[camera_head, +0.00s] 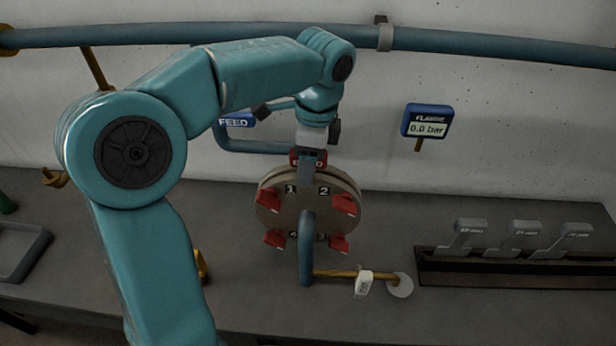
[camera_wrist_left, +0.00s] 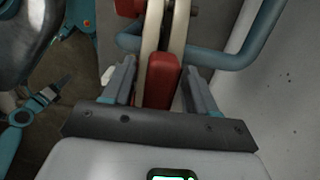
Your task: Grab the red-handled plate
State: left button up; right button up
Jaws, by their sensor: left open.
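A round tan plate assembly (camera_head: 282,215) stands upright on a pipe in the head view, with numbers and several red clamps (camera_head: 345,204) on its face. A red handle (camera_head: 294,158) with partly hidden lettering is at its top. My left gripper (camera_head: 310,172) reaches down over this handle from above and partly covers it. In the left wrist view, the open left gripper (camera_wrist_left: 160,86) has one finger on each side of the red handle (camera_wrist_left: 161,76). Gaps show beside the handle. The pale plate edges (camera_wrist_left: 178,28) show beyond it.
A blue pipe (camera_head: 306,260) rises before the plate, with a brass pipe (camera_head: 335,273) and white tag beside it. A gauge (camera_head: 426,121) reading 0.0 bar is on the wall. A rack (camera_head: 440,278) holds grey tools at right; a tray (camera_head: 20,250) lies at left.

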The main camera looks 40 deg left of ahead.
pick_arm(q)
jog(key=shift+d, duration=0.2)
jog(key=c, duration=0.3)
grip_shut()
jog(key=shift+a, duration=0.1)
